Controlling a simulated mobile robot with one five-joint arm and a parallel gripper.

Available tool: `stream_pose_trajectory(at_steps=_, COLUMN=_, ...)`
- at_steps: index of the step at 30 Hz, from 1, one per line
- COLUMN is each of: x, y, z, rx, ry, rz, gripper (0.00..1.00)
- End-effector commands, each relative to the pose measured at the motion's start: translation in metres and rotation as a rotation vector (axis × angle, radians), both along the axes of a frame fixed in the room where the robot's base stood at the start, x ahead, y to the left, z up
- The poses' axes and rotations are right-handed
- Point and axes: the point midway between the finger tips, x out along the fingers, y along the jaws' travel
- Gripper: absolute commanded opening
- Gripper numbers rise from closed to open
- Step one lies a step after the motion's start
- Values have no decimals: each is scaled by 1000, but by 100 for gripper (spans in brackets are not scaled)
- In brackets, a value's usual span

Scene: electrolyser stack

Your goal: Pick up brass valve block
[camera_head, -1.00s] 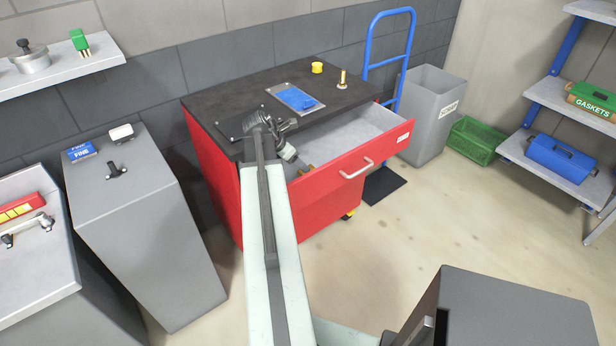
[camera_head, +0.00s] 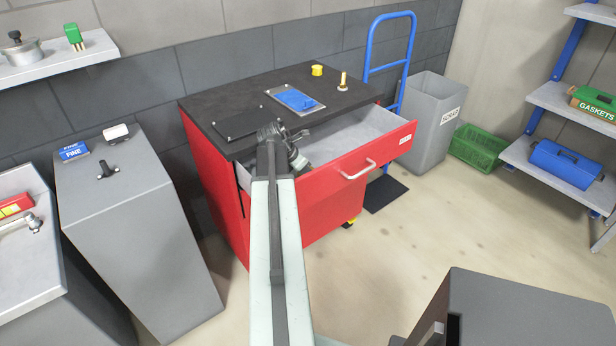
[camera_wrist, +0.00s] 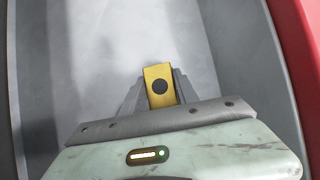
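The brass valve block (camera_wrist: 153,72), yellow with a dark round hole on its face, shows in the wrist view. My gripper (camera_wrist: 158,88) has one grey finger along each side of it, with no clear gap at either side, so it looks shut on the block. In the head view my gripper (camera_head: 298,163) reaches down into the left part of the open drawer (camera_head: 365,125); the block is hidden there. Whether the block touches the drawer floor cannot be told.
The red cabinet (camera_head: 212,190) has a dark top (camera_head: 230,92) holding a blue item on a tray (camera_head: 297,99), a yellow part (camera_head: 317,70) and a brass-coloured fitting (camera_head: 343,82). The drawer front (camera_head: 340,172) stands close to the gripper. The drawer's right part is empty.

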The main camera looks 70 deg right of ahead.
Motion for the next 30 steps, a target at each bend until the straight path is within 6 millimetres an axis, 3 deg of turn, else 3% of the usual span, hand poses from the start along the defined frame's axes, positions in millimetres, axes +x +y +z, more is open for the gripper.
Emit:
stream_pose_trajectory(at_steps=3, x=0, y=0, z=0, rx=0, ry=0, rz=0, gripper=0)
stream_pose_trajectory(at_steps=16, x=-1, y=0, z=9, rx=-1, ry=1, rz=-1, gripper=0)
stream_pose_trajectory(at_steps=30, x=-1, y=-1, z=96, rx=-1, ry=1, rz=-1, gripper=0)
